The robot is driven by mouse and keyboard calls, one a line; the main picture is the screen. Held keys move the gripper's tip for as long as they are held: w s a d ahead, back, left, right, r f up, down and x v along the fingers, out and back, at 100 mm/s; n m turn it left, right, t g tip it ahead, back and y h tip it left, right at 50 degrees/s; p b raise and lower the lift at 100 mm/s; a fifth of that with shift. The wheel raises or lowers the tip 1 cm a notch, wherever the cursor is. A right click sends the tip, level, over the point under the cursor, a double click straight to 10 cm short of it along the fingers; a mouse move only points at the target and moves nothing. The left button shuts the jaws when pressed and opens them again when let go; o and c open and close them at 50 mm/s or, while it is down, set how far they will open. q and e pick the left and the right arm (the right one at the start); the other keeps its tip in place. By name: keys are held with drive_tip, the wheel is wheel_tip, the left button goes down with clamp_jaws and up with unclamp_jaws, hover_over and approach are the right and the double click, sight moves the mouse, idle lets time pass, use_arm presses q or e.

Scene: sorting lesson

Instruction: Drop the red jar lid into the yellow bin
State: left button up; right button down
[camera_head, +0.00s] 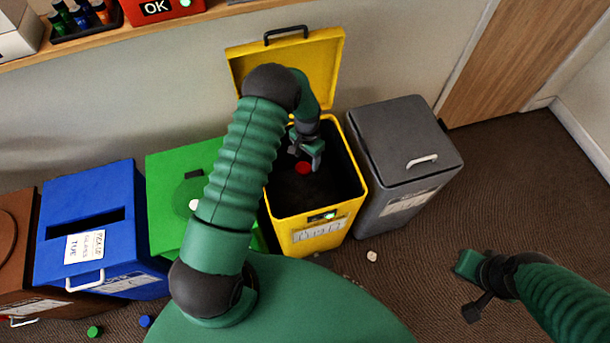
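The yellow bin (357,190) stands in the middle with its lid raised against the wall. My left arm reaches over it, and my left gripper (305,158) points down into its mouth. The gripper's fingers look spread apart. The red jar lid (303,169) shows as a small red disc just below and between the fingertips, against the dark inside of the bin. It looks clear of the fingers, but its exact depth is hard to judge. My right gripper (471,287) is open and empty above the carpet at the lower right.
A grey bin (405,140) with a closed lid stands right of the yellow one. Green (165,165), blue (75,205) and brown (15,240) bins stand to the left. A green cap (95,331), a blue cap (145,321) and a pale bit (372,256) lie on the floor. A shelf (130,34) runs above.

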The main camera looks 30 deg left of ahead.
use_arm(q)
drive_tip(key=shift+o, duration=1.1)
drive_tip(key=shift+f, duration=0.1)
wheel_tip(320, 180, up, 17)
drive_tip(key=shift+p, duration=0.4)
drive_tip(key=shift+w+a+f, duration=0.1)
drive_tip(key=shift+f, duration=0.05)
